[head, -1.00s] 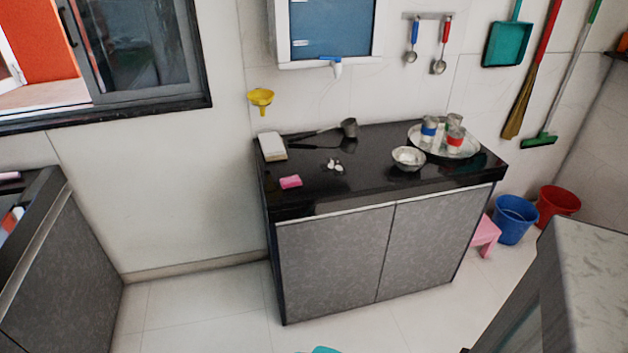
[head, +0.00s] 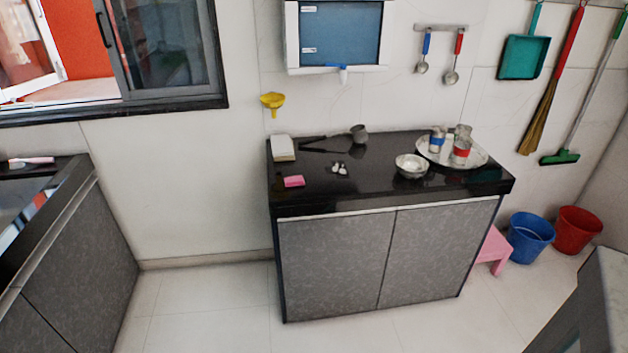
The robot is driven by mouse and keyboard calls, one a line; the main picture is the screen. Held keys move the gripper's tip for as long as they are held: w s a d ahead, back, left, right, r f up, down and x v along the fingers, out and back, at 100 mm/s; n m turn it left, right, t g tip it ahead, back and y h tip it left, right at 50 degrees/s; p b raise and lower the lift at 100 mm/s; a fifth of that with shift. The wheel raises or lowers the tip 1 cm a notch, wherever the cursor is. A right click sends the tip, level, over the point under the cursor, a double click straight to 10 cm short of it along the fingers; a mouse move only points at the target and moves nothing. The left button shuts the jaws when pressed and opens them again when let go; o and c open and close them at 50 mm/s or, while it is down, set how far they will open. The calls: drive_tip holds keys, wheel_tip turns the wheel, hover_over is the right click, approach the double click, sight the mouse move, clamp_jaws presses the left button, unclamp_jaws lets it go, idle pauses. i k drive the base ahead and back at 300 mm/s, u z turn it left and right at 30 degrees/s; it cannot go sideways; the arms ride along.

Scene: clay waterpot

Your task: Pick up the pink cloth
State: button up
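A small pink cloth (head: 293,181) lies flat on the black counter (head: 330,200), near its front left corner. It looks like a folded rectangle. Nothing covers it. A white block-like item (head: 282,148) lies behind it, and small white pieces (head: 340,169) lie to its right, apart from it. My gripper is not in view.
A metal bowl (head: 411,166) and a round tray (head: 478,160) with cups stand on the counter's right part. A dark long-handled ladle or pan (head: 358,134) lies at the back. The floor (head: 210,305) before the cabinet is clear. Another counter (head: 70,235) stands at left.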

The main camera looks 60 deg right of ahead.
sight(294, 181)
drive_tip(key=u, duration=0.2)
drive_tip(key=i, duration=0.9)
drive_tip(key=z, duration=0.1)
